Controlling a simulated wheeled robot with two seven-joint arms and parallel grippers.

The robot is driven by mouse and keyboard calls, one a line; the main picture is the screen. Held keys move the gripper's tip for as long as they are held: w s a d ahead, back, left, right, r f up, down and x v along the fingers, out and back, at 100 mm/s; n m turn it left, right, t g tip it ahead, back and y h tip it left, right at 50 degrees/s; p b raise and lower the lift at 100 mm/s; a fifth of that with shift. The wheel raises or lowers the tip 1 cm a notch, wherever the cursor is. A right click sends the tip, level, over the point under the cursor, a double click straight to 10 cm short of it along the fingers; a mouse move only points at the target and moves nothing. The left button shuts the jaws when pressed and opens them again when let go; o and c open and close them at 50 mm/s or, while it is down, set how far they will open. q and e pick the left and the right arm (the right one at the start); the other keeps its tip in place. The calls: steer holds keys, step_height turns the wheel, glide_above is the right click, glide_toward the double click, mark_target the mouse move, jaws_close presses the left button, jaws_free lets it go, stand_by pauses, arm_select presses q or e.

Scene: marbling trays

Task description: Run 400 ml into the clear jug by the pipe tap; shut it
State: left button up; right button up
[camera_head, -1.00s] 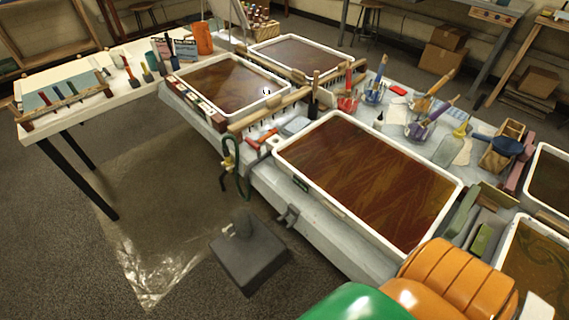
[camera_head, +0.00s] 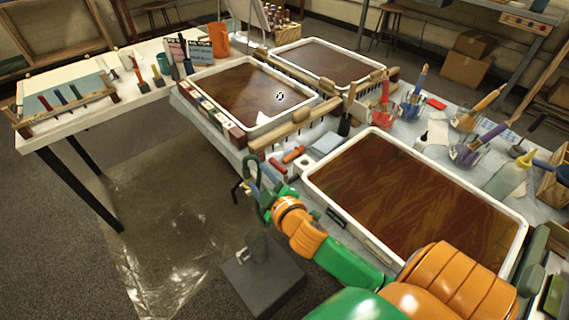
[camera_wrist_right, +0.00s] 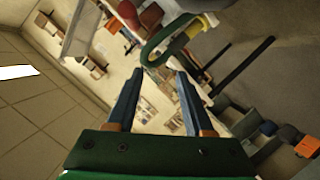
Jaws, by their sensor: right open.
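The pipe tap (camera_head: 251,172) is at the left edge of the near tray table, with a green hose looping down from it. In the right wrist view the green hose (camera_wrist_right: 160,45) curves just beyond my fingertips, with a yellow part (camera_wrist_right: 194,27) at its end. My right gripper (camera_wrist_right: 158,74) is open and empty, short of the hose. In the head view my arm hides most of that gripper. A small greyish see-through shape (camera_head: 257,246), perhaps the clear jug, stands on a dark block (camera_head: 262,279) on the floor. Its water level cannot be read. My left gripper is out of view.
A large white-rimmed tray (camera_head: 312,184) of brown liquid lies right of the tap. Another tray (camera_head: 196,73) lies behind. Red-handled tools (camera_head: 293,154) lie near the tap. A white side table (camera_head: 92,112) stands at left.

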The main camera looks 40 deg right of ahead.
steer(key=w+a+r+n+t+y, duration=0.2)
steer(key=a+r+n+y, duration=0.1)
steer(key=r+n+y, duration=0.3)
steer(key=w+a+r+n+t+y, duration=0.2)
steer(key=a+r+n+t+y, duration=0.1)
steer(key=r+n, duration=0.45)
steer(key=n+g+h, duration=0.5)
steer(key=n+g, duration=1)
steer(key=n, duration=0.1)
glide_toward(282, 166)
steer(key=f, duration=0.1)
steer(key=x, duration=0.6)
steer(key=shift+w+a+f, duration=0.15)
steer(key=shift+w+f, duration=0.05)
steer(key=shift+w, duration=0.15)
steer(key=shift+w+f, duration=0.1)
steer(key=shift+f, duration=0.25)
jaws_close()
